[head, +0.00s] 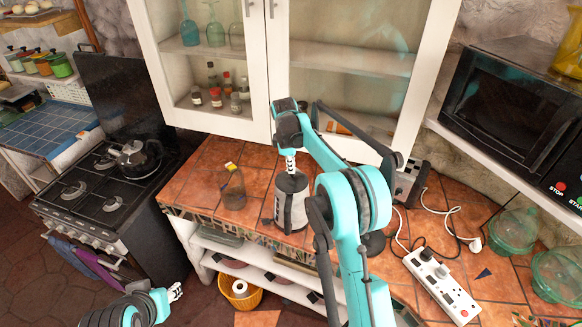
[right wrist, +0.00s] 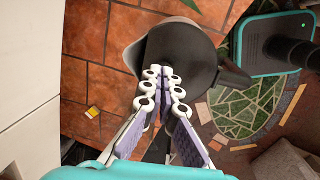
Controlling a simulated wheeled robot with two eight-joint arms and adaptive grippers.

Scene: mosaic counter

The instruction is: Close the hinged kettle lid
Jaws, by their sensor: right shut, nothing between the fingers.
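The kettle (head: 293,212) stands upright on the tiled counter, with a pale body and a dark top. Its dark round lid (right wrist: 190,52) shows from above in the right wrist view and appears to lie flat across the top; whether it is fully down I cannot tell. My right gripper (head: 290,170) points down over the lid. In the right wrist view its fingertips (right wrist: 165,72) are together and empty, over the lid's near edge; contact is unclear. My left gripper (head: 176,292) is low at the bottom left, away from the counter; its finger opening is too small to judge.
A glass jar (head: 233,190) stands left of the kettle. A toaster (head: 411,180) and a power strip (head: 440,284) with cables are to the right. The white cabinet (head: 215,60) hangs close behind my right arm.

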